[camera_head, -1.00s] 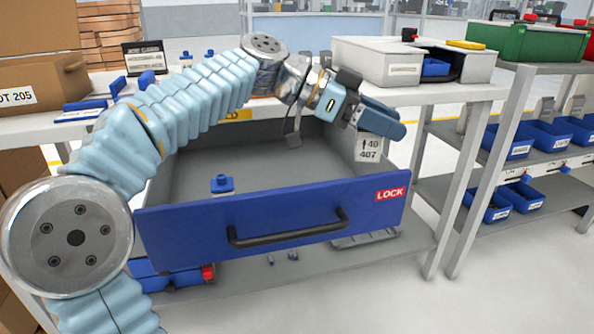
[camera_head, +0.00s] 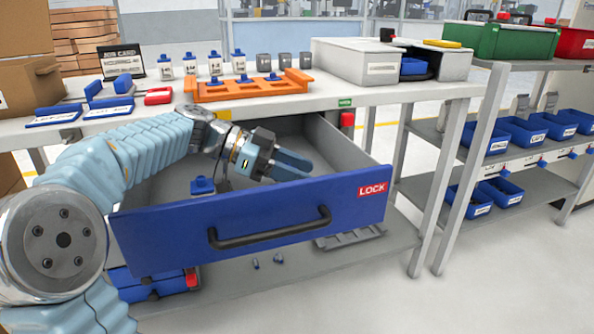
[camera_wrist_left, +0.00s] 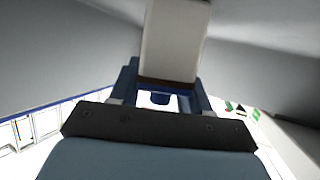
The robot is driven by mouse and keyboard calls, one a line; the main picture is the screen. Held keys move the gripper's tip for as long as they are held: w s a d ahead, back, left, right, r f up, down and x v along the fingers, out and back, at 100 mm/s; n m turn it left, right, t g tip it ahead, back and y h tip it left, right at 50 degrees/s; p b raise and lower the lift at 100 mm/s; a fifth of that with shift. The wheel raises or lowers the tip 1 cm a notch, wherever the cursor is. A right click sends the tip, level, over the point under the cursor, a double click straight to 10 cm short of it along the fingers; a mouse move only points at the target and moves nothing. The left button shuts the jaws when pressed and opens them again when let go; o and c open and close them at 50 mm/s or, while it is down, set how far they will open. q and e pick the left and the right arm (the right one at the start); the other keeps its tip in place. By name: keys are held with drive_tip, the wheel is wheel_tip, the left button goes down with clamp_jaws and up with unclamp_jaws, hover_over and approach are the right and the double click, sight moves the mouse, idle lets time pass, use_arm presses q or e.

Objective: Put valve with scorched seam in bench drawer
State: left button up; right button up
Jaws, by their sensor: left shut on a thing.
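My left gripper (camera_head: 293,164) is low over the open blue-fronted bench drawer (camera_head: 350,207), behind the front panel. In the left wrist view it is shut on a pale block-like valve (camera_wrist_left: 174,42) with a dark brown band along its lower edge. A small blue part (camera_wrist_left: 160,98) shows between the fingers below it. In the head view the held valve is hidden behind the gripper and drawer front. Another blue-topped piece (camera_head: 202,186) stands inside the drawer at the left. My right gripper is not in view.
On the bench are several white, blue-capped valves (camera_head: 191,65), grey pieces (camera_head: 285,60), an orange rack (camera_head: 250,90) and a white bin (camera_head: 352,62). A shelf unit with blue bins (camera_head: 520,132) stands at the right. The drawer's front panel rises before the gripper.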

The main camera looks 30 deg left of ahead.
use_arm(q)
drive_tip(key=shift+f, duration=0.15)
drive_tip(key=o, duration=1.1)
drive_tip(key=shift+r, duration=0.2)
drive_tip(key=v, duration=1.2)
drive_tip(key=shift+p, duration=0.45)
